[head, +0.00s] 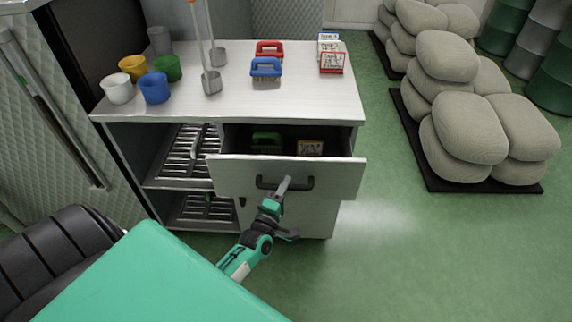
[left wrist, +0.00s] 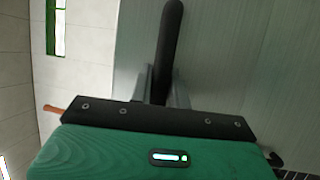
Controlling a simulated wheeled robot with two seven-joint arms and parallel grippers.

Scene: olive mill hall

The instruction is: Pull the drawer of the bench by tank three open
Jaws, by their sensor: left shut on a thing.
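The bench (head: 330,108) has a pale metal top, and its upper-right drawer (head: 225,176) stands out from the front, partly open. Inside the drawer lie a green object (head: 266,141) and a small yellowish box (head: 311,148). The drawer front has a dark bar handle (head: 301,183). My left gripper (head: 284,186) is at the handle, its fingers shut around the bar. In the left wrist view, the dark handle (left wrist: 170,40) runs between the two grey fingers (left wrist: 161,88). My right gripper is not in view.
Slatted shelves (head: 185,160) are left of the drawer. Stacked sacks (head: 470,128) stand at right; green floor (head: 430,255) is clear.

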